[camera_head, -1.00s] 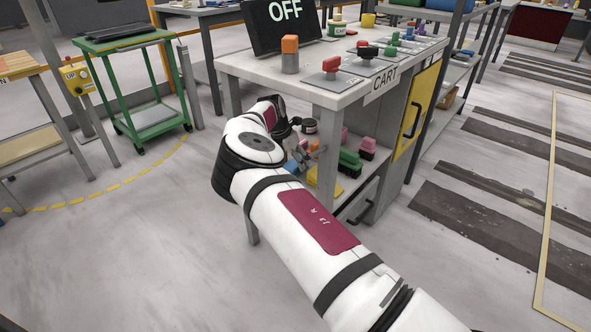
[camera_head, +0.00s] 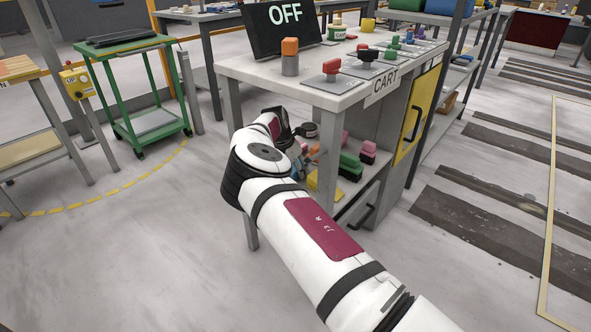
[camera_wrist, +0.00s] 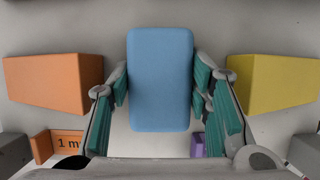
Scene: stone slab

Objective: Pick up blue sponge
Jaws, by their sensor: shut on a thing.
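The blue sponge (camera_wrist: 160,78) is a rounded light-blue block in the middle of the wrist view. My gripper (camera_wrist: 160,90) has its teal-padded fingers on the sponge's left and right sides and is shut on it. Whether the sponge rests on the shelf surface or is lifted off it, I cannot tell. In the head view my gripper (camera_head: 306,160) is at the open shelf of the cart, mostly hidden behind my own arm, and the sponge cannot be made out clearly there.
An orange block (camera_wrist: 52,82) lies left of the sponge and a yellow block (camera_wrist: 275,83) right of it. A purple thing (camera_wrist: 198,145) is below. Green (camera_head: 350,166) and pink (camera_head: 368,152) blocks share the shelf, under the cart's top (camera_head: 330,82).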

